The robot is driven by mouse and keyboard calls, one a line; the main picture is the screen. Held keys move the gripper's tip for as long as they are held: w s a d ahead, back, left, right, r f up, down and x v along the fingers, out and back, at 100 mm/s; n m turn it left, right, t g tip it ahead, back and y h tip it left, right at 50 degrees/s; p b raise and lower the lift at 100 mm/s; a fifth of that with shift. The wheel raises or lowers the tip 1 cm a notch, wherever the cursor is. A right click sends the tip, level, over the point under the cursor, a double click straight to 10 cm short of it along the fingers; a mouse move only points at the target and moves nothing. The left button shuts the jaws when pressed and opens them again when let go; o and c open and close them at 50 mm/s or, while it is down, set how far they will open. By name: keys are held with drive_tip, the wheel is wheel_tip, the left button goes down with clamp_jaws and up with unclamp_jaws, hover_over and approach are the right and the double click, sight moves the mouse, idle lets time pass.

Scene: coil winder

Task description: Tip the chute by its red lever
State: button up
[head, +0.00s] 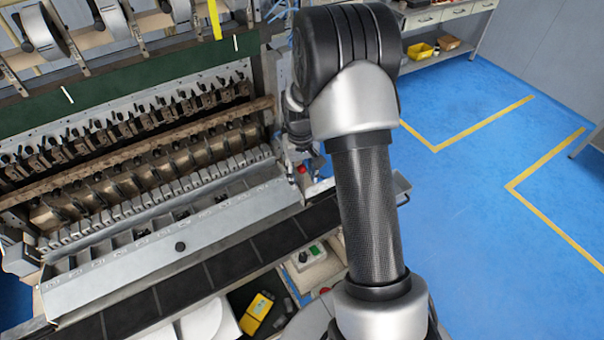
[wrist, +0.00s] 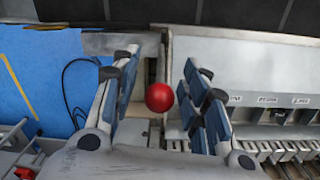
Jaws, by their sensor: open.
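The lever's red ball knob (wrist: 159,97) sits between the two fingers of my gripper (wrist: 160,100) in the wrist view. The fingers stand apart on either side of it, with gaps visible, so the gripper is open. In the head view the red knob (head: 302,169) shows small at the right end of the chute (head: 170,250), a long grey metal trough along the front of the winder. My arm hides part of that end, and the gripper is mostly hidden there. The chute also shows at the right of the wrist view (wrist: 245,65).
The coil winder (head: 130,150) with rows of metal parts fills the left. A dark segmented belt (head: 230,264) runs in front of the chute. A yellow device (head: 257,313) and a control box (head: 307,257) lie below. Blue floor (head: 480,180) is clear at right.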

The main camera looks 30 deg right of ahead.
clamp_jaws()
idle(0.4)
idle(0.5)
